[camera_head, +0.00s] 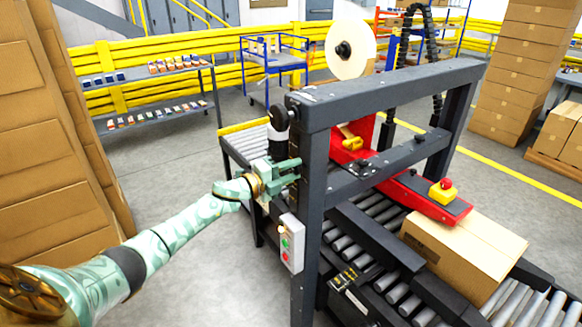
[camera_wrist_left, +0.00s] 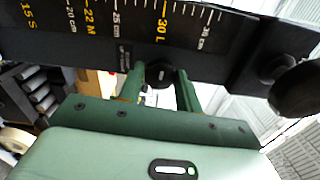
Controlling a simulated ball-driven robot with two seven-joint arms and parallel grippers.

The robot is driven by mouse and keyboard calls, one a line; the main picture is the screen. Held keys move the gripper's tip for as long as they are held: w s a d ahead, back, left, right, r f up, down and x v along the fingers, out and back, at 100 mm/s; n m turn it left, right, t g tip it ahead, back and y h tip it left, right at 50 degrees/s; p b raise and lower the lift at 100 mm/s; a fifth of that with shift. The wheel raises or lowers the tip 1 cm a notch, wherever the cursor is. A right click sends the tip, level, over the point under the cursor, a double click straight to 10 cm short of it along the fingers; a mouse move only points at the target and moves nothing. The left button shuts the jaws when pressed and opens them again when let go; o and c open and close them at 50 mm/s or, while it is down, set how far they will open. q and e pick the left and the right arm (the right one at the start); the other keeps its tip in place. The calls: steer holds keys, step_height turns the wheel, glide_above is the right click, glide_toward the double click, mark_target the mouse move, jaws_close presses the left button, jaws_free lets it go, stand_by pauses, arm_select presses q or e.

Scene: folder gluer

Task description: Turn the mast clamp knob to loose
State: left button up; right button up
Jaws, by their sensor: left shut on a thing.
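My left gripper (camera_head: 297,171) reaches the near post of the dark gantry frame (camera_head: 312,120) from the left. In the left wrist view its two green fingers (camera_wrist_left: 160,78) stand on either side of a small black knob (camera_wrist_left: 160,73) with a white mark, which I take to be the mast clamp knob. The gripper is shut on this knob. The knob sits beside a dark scale plate (camera_wrist_left: 130,22) with yellow and white size marks. In the head view the knob is hidden by the gripper. My right gripper is not in view.
A larger round black knob (camera_wrist_left: 298,88) is to the right of the gripper in the wrist view. A grey control box with buttons (camera_head: 291,243) hangs on the post below the gripper. A carton (camera_head: 460,250) lies on the roller conveyor. Open floor is left of the post.

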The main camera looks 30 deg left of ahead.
arm_select(q)
steer(key=shift+n, duration=0.6)
steer(key=o, duration=0.9)
steer(key=shift+a, duration=0.1)
steer(key=shift+o, duration=0.2)
steer(key=p+v, duration=0.1)
steer(key=v, duration=1.5)
steer(key=shift+s, duration=0.2)
